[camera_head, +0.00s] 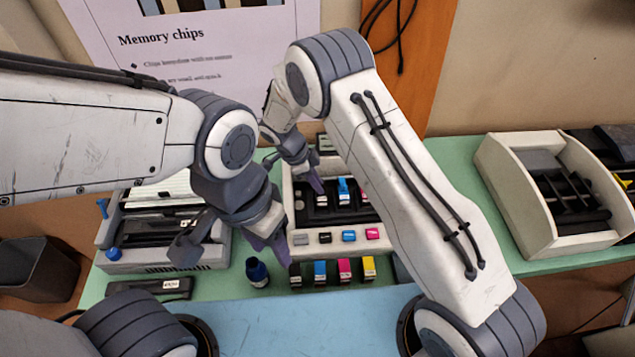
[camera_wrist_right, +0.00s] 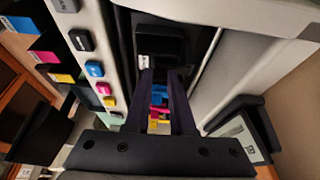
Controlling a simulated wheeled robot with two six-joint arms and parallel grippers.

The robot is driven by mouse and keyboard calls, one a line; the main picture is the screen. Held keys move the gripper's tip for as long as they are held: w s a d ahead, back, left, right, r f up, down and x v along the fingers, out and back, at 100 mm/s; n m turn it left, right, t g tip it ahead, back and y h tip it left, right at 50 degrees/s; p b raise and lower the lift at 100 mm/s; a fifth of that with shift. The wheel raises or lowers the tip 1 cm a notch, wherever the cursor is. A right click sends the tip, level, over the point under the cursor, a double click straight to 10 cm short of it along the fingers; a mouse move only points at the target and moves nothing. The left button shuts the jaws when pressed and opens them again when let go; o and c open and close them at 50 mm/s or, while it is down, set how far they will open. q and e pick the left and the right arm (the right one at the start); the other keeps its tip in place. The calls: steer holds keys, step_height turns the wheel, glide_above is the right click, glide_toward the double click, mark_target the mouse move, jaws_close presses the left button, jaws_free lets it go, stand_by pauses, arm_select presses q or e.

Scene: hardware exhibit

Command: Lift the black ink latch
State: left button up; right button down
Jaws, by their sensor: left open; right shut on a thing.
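The printer (camera_head: 290,213) stands open in the middle of the head view, with a row of ink latches inside. The black ink latch (camera_wrist_right: 160,45) is a dark block with a small pale label in the right wrist view. My right gripper (camera_head: 317,184) reaches into the open printer from behind. In the right wrist view its narrow fingers (camera_wrist_right: 162,78) are shut at the near end of the black latch; the exact contact is hard to see. Blue, pink and yellow parts (camera_wrist_right: 158,97) show between the fingers. My left gripper (camera_head: 231,243) is open and empty, left of the printer front.
Coloured cartridges (camera_head: 344,268) stand before the printer, beside a dark blue bottle (camera_head: 257,272). A grey device (camera_head: 150,260) stands at left, a cream bin (camera_head: 535,235) at right. The blue front surface (camera_head: 300,320) is clear.

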steer(key=shift+w, duration=0.15)
steer(key=shift+w+r+g+b, duration=0.15)
steer(key=shift+w+g+b, duration=0.2)
steer(key=shift+g+b, duration=0.55)
steer(key=shift+w+r+n+g+b, duration=0.15)
steer(key=shift+w+n+g+b, duration=0.25)
steer(key=shift+g+b, duration=0.55)
steer(key=g+b, duration=0.1)
steer(key=b, duration=0.1)
steer(key=w+g+b, duration=0.1)
steer(key=b, duration=0.1)
steer(key=shift+r+n+b, duration=0.3)
steer(key=shift+r+g+b, duration=0.1)
steer(key=shift+g+b, duration=0.25)
steer(key=shift+r, duration=0.1)
steer(key=c, duration=0.8)
jaws_free()
steer(key=shift+o, duration=0.2)
